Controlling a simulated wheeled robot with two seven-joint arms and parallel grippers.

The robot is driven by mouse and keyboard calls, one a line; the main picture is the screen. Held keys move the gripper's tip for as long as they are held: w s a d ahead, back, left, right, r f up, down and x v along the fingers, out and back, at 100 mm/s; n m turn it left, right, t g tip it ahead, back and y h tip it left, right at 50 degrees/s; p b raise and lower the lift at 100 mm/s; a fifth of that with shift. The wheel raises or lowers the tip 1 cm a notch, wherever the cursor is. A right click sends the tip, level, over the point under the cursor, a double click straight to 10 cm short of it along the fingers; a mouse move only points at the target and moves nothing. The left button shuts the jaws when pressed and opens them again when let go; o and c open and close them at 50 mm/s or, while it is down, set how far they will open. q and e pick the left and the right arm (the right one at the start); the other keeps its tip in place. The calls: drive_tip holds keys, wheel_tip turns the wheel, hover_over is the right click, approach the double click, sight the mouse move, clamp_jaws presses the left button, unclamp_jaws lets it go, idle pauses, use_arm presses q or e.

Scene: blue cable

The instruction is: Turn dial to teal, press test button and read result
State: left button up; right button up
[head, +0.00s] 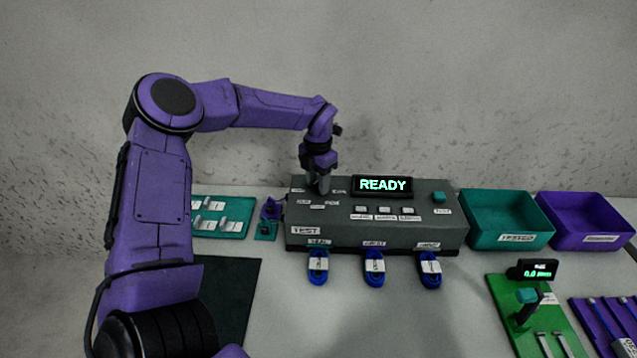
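The grey test box (340,239) stands at the back of the table. Its display (383,185) reads READY. My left gripper (320,188) points down over the left part of the box top, at the small labels where the dial seems to be. The gripper and its fingers hide the dial, so its setting does not show. The fingers look close together, but whether they hold the dial is too small to tell. The teal test button (438,197) sits at the right of the box top, clear of the gripper. My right gripper is out of view.
Blue coiled cables (374,268) lie in front of the box. A teal bin (509,222) and a purple bin (588,223) stand to the right. A green board (529,318) is at front right. A teal tray (222,217) and a dark mat (236,283) are left.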

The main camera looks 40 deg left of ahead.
use_arm(q)
drive_tip(key=shift+w+r+p, duration=0.25)
drive_tip(key=shift+r+p, duration=0.05)
drive_tip(key=shift+r, duration=0.05)
wheel_tip(320, 180, up, 7)
drive_tip(key=p, duration=0.5)
drive_tip(key=shift+f+p, duration=0.1)
drive_tip(key=shift+p, duration=0.2)
drive_tip(key=shift+f, duration=0.1)
